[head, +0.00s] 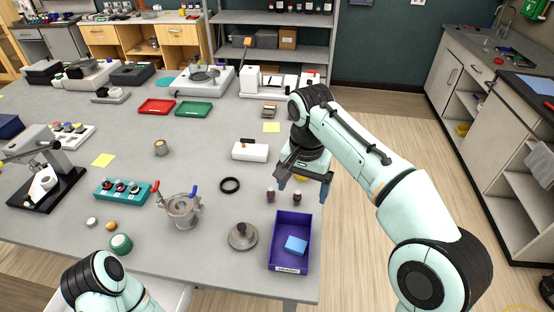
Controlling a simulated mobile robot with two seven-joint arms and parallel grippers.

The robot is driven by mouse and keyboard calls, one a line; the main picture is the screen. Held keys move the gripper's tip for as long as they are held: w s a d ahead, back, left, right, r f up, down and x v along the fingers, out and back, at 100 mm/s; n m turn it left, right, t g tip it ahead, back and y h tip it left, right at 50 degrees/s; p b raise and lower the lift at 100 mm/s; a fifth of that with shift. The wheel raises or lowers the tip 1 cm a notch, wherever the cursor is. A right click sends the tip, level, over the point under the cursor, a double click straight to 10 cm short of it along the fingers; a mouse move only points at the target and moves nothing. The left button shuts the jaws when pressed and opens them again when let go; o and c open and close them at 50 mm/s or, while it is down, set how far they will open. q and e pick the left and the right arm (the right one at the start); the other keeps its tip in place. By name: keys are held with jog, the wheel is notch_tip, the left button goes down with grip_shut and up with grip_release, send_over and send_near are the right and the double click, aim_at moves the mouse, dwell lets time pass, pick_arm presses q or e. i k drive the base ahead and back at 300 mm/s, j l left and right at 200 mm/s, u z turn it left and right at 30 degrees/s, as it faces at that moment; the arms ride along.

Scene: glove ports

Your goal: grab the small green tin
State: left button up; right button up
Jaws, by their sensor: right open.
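A small green tin (121,244) stands near the front left edge of the grey table (215,262), just beyond my left arm. My right gripper (304,187) points down over the right side of the table, its two fingers spread and empty. It is far to the right of the tin, above two small dark bottles (271,195). Part of my left arm shows at the bottom left, but its gripper is out of view.
Near the tin are a small white item (92,222) and an orange one (111,226). A metal pot with red and blue handles (182,210), a weight-like metal disc (243,236) and a purple bin (274,258) holding a blue block stand to the right. A teal rack (124,195) lies behind.

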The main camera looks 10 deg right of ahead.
aim_at(120, 244)
jog(key=k, duration=1)
